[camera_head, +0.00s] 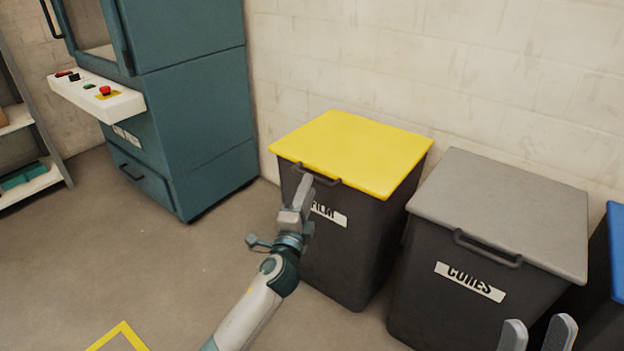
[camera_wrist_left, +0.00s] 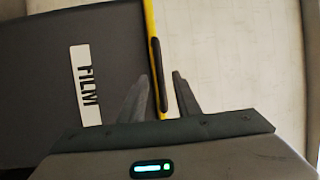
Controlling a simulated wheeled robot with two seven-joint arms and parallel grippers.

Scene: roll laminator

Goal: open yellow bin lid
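The yellow lid (camera_head: 352,150) lies shut on the dark bin (camera_head: 345,250) labelled FILM. Its dark handle (camera_head: 318,174) is on the front edge and also shows in the left wrist view (camera_wrist_left: 157,62). My left gripper (camera_head: 306,182) is at the left part of this handle. In the left wrist view its fingers (camera_wrist_left: 160,76) are apart, one on each side of the handle's lower end. I cannot tell whether they touch it. My right gripper (camera_head: 538,328) shows only its two fingertips, spread apart and empty, in front of the grey-lidded bin.
A grey-lidded bin (camera_head: 500,210) labelled CORES stands right of the yellow one, and a blue-lidded bin (camera_head: 616,250) is at the right edge. A teal machine (camera_head: 190,100) stands left. A pale wall (camera_head: 400,60) is close behind the bins.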

